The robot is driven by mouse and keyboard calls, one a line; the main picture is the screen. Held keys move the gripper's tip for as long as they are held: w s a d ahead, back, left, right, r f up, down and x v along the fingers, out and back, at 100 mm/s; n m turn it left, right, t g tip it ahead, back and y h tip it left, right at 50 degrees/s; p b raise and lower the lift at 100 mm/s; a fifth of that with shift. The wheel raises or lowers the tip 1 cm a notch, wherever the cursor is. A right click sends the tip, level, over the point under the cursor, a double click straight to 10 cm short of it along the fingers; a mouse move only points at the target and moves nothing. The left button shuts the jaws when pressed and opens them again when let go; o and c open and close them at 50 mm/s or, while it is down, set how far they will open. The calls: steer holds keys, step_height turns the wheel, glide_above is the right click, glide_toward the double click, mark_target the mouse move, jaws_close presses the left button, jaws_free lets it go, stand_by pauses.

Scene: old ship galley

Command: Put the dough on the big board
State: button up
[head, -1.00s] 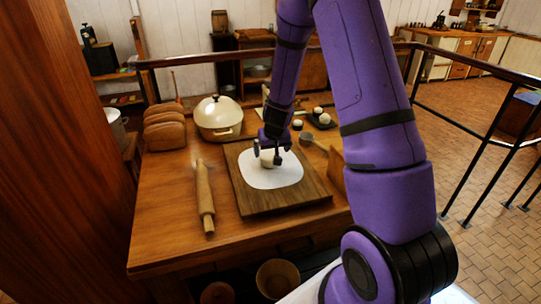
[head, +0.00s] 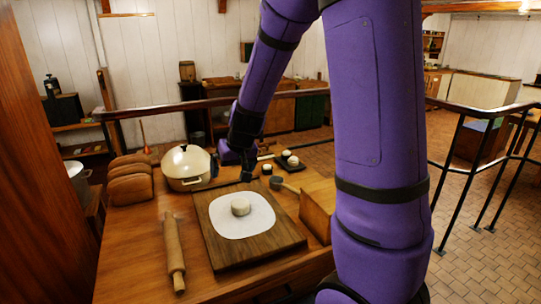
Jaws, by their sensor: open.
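The dough (head: 240,206) is a small pale round lump. It rests on a white rounded sheet (head: 243,226) that lies on the big wooden board (head: 285,240) on the table. My gripper (head: 247,172) is behind the board's far edge, apart from the dough. It is open, and nothing shows between its fingers, though they are small and dark here.
A rolling pin (head: 174,255) lies left of the board. Bread loaves (head: 130,180) and a cream lidded pot (head: 187,167) stand behind it. A small dark tray (head: 289,162) with pale lumps is at the back right. A wooden box (head: 317,210) stands right of the board.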

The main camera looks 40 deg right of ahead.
steer(key=s+a+r+n+y, duration=0.1)
steer(key=s+a+r, duration=0.2)
steer(key=s+r, duration=0.25)
steer(key=s+a+r+n, duration=0.1)
steer(key=s+a+r, duration=0.2)
steer(key=s+r, duration=0.25)
steer(key=s+a+r, duration=0.1)
steer(key=s+r, duration=0.1)
steer(key=s, duration=0.5)
steer(key=s+a+r+h, duration=0.1)
steer(key=s+r, duration=0.2)
steer(key=s, duration=0.5)
steer(key=shift+r+n, duration=0.2)
steer(key=shift+n, duration=0.1)
